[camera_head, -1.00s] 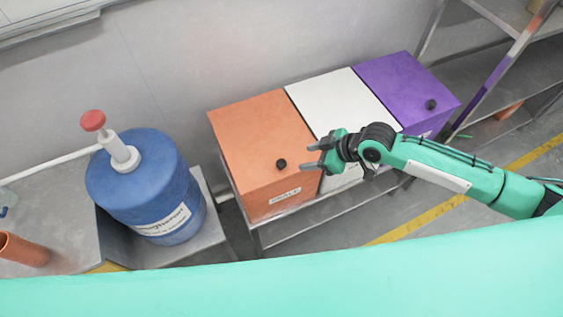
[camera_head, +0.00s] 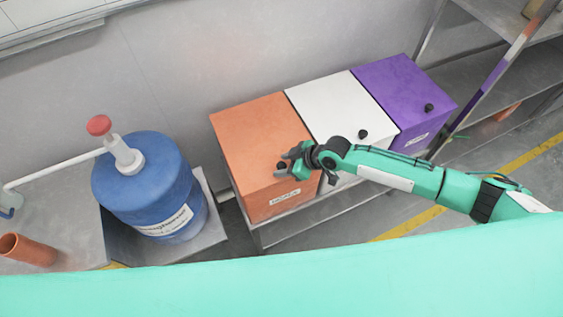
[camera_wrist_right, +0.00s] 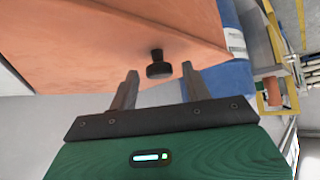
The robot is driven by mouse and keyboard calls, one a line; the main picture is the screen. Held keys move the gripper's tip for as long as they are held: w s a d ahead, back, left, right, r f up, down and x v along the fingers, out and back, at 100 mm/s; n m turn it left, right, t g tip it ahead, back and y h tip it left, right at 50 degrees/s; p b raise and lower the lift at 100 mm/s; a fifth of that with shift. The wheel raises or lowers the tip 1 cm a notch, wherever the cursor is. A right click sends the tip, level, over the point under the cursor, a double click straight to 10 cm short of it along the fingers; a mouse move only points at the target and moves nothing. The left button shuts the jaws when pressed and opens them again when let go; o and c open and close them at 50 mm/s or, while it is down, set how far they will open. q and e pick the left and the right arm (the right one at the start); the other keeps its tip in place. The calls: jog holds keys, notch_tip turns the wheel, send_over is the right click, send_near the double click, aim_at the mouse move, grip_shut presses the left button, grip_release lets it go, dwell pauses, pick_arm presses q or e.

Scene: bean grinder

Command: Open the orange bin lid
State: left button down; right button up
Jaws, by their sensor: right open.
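The orange bin (camera_head: 258,140) stands against the wall with its lid closed. A black knob (camera_head: 281,165) sits on the lid near its front edge. My right gripper (camera_head: 280,168) is open at the knob, reaching in from the right. In the right wrist view the knob (camera_wrist_right: 159,66) lies between the two spread fingertips (camera_wrist_right: 160,72), with a gap on each side. My left gripper does not show.
A white bin (camera_head: 340,105) and a purple bin (camera_head: 405,85) stand right of the orange one, each with a black knob. A blue barrel (camera_head: 150,185) with a red-topped pump stands to the left. A metal shelf (camera_head: 500,75) is at the right.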

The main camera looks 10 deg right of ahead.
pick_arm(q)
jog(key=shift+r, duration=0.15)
pick_arm(e)
jog(key=shift+x, duration=0.75)
